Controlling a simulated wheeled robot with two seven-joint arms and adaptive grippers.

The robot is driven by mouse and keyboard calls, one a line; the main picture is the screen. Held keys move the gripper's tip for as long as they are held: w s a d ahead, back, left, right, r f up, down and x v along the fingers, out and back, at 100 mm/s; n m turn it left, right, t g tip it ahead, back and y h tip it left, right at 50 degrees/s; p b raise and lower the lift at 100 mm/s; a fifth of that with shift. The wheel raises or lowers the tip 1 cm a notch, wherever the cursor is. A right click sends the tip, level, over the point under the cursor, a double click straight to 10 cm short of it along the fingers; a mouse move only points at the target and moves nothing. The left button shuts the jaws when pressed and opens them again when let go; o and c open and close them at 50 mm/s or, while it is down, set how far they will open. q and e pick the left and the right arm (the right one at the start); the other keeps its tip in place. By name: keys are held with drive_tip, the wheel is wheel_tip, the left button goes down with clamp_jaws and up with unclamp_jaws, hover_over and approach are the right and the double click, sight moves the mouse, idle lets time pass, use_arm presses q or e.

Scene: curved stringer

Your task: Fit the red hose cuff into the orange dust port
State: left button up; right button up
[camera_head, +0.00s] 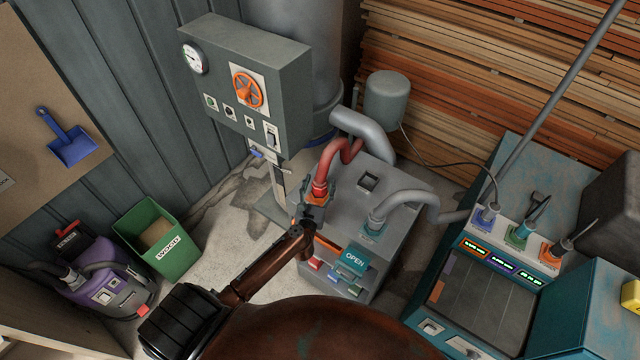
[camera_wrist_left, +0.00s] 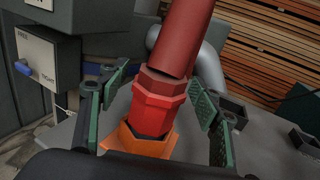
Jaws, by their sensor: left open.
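The red hose cuff (camera_head: 319,187) is at the lower end of a curved red hose (camera_head: 335,152) in the head view. It stands at the orange dust port (camera_head: 326,201) on top of the grey machine. In the left wrist view the red cuff (camera_wrist_left: 154,108) stands nearly upright, its lower end at the orange port (camera_wrist_left: 131,140). How deep it sits in the port cannot be told. My left gripper (camera_head: 309,213) is open at the cuff, and in the wrist view its fingers (camera_wrist_left: 160,115) stand apart on either side of it. My right gripper does not show.
The grey machine (camera_head: 392,205) carries a second grey hose (camera_head: 402,203) to the right of the port. A grey control box (camera_head: 250,80) with an orange wheel stands behind. A teal machine (camera_head: 545,180) is at the right; a green bin (camera_head: 158,240) stands on the floor left.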

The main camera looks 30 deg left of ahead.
use_arm(q)
drive_tip(key=b+v, duration=0.1)
drive_tip(key=v, duration=1.1)
drive_tip(key=shift+r, duration=0.2)
